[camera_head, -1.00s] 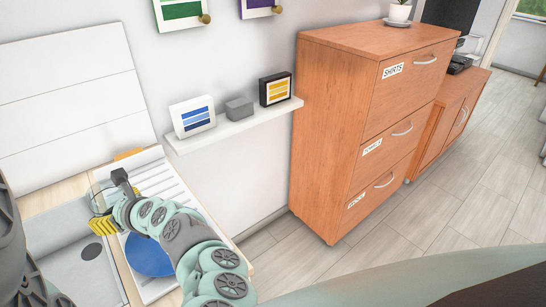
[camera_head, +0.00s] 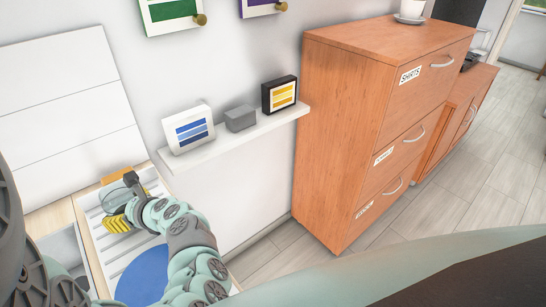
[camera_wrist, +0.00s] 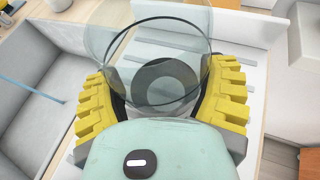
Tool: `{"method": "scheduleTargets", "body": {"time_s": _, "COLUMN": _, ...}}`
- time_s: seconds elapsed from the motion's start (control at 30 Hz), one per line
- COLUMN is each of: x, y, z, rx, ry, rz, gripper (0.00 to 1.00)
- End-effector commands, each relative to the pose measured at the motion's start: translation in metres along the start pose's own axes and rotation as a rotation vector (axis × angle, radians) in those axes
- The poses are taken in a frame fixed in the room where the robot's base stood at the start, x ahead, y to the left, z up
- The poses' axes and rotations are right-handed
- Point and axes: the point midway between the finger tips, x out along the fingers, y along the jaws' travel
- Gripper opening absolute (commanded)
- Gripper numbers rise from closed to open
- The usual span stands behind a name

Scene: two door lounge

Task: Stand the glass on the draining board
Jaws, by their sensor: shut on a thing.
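My gripper (camera_head: 117,223) has yellow ribbed fingers, and in the wrist view (camera_wrist: 163,88) they are shut on the sides of a clear glass (camera_wrist: 150,35). In the head view the glass (camera_head: 114,199) is partly hidden by my gripper. The white ribbed draining board (camera_head: 157,190) lies under my gripper, and its slats also show in the wrist view (camera_wrist: 258,55). The glass appears upright over the board. Whether its base touches the slats I cannot tell.
A blue plate (camera_head: 140,277) lies on the near part of the draining board. An orange-brown block (camera_head: 121,174) is at its back edge. The grey sink (camera_head: 62,248) is to the left. A wall shelf (camera_head: 235,137) with frames and a wooden cabinet (camera_head: 340,130) are to the right.

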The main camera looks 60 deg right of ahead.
Motion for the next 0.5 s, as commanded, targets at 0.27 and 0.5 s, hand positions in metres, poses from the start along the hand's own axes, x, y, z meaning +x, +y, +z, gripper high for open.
{"method": "scheduleTargets", "body": {"time_s": 0.27, "x": 0.0018, "y": 0.0023, "z": -0.0067, "rx": -0.001, "ry": -0.003, "rz": -0.002, "gripper": 0.32}}
{"method": "scheduleTargets", "body": {"time_s": 0.5, "x": 0.0032, "y": 0.0023, "z": -0.0101, "rx": -0.002, "ry": -0.001, "rz": -0.002, "gripper": 0.79}}
